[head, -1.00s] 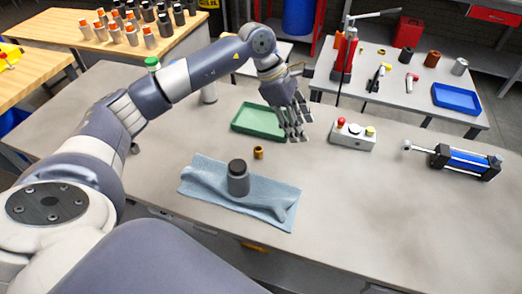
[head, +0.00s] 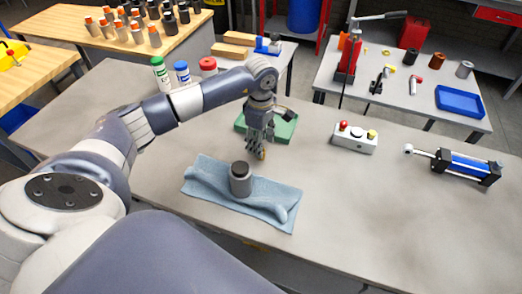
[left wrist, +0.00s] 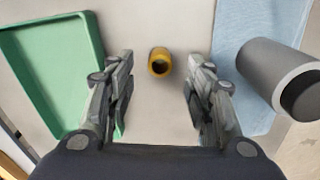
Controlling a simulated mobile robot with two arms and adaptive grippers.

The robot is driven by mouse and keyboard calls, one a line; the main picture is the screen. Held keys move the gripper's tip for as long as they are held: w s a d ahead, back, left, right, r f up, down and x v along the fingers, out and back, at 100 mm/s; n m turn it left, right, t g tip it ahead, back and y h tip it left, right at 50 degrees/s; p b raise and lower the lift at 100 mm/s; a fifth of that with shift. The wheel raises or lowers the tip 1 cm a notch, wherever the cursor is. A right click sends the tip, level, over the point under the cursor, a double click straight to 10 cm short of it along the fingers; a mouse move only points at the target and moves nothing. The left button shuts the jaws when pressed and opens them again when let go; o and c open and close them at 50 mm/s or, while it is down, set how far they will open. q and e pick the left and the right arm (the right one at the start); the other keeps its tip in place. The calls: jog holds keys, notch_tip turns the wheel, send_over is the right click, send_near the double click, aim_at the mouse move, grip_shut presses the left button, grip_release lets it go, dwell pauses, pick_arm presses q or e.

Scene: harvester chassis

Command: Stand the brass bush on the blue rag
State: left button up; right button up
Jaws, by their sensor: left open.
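The brass bush (left wrist: 160,63) stands on the grey bench between the green tray and the rag. In the head view only a sliver of it (head: 262,154) shows behind my fingers. My left gripper (head: 259,152) is open, pointing down at the bush; in the left wrist view its fingers (left wrist: 160,85) are spread on either side with gaps, and the bush lies beyond them, ungripped. The blue rag (head: 268,203) lies rumpled just in front, with a dark-capped grey cylinder (head: 240,182) standing on it. My right gripper is not in view.
The green tray (head: 284,132) lies behind the gripper and left of it in the left wrist view. A control box (head: 354,139) and a blue cylinder actuator (head: 468,166) are on the right. Bottles (head: 160,74) stand behind my arm. The rag's right part is clear.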

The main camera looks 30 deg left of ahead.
pick_arm(q)
jog(key=shift+f, duration=1.45)
grip_shut()
jog(key=shift+r, duration=0.15)
